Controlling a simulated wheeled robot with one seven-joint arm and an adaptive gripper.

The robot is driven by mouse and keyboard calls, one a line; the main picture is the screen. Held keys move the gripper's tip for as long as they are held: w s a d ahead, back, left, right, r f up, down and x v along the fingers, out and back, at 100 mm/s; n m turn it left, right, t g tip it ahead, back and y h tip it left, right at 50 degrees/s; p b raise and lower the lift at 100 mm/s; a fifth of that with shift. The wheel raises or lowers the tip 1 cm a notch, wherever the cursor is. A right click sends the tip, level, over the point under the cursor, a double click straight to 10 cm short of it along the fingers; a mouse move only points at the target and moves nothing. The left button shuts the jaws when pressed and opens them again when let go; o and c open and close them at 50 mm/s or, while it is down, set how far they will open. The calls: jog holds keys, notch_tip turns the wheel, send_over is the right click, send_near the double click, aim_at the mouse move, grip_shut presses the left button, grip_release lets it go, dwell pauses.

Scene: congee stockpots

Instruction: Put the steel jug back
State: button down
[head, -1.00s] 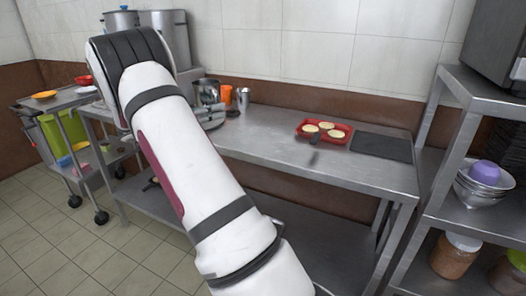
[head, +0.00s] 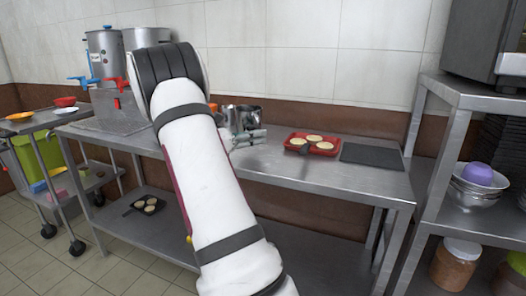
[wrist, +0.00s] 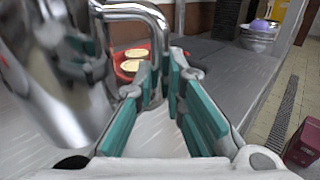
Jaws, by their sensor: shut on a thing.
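The steel jug (wrist: 65,85) fills the left of the wrist view, large and blurred, with its curved handle (wrist: 150,18) reaching to the right. My gripper (wrist: 160,88) has its teal-padded fingers shut on that handle. In the head view the shiny jug (head: 236,117) shows just right of my arm, above the steel table, with my gripper (head: 248,135) at its lower right. My arm hides part of it. I cannot tell whether its base touches the table.
The steel table (head: 290,170) carries a red tray (head: 296,149) with pale round cakes and a dark mat (head: 372,153) to the right. Stockpots (head: 104,52) stand at the back left. A shelf rack (head: 462,92) stands at the right, a trolley (head: 30,126) at the left.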

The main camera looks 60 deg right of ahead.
jog(key=shift+s+d+f, duration=0.2)
jog(key=shift+s+d, duration=0.55)
jog(key=shift+s, duration=0.2)
jog(key=shift+f+b, duration=0.9)
jog(key=shift+f, duration=0.75)
jog(key=shift+f, duration=0.15)
jog(key=c, duration=1.7)
grip_release()
jog(key=shift+o, duration=0.2)
